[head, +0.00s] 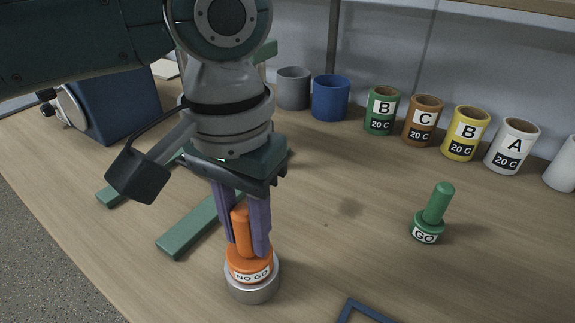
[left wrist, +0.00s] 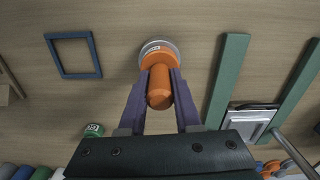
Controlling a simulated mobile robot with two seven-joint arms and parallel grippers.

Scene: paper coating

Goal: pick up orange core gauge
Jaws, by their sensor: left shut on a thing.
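The orange core gauge (head: 247,262), labelled "NO GO", stands upright on a round metal base (head: 252,290) on the table. My left gripper (head: 247,243) points down with its purple fingers on either side of the gauge's orange handle, shut on it. In the left wrist view, the orange core gauge (left wrist: 159,87) lies between the two fingertips (left wrist: 160,78), with the metal base (left wrist: 166,45) around its far end. I cannot tell if the gauge is lifted off that base. My right gripper is not in view.
A green "GO" gauge (head: 433,214) stands to the right. Labelled cups (head: 424,120) line the back. Green bars (head: 190,228) lie behind and left of my gripper. A blue frame (left wrist: 95,55) lies flat on the table.

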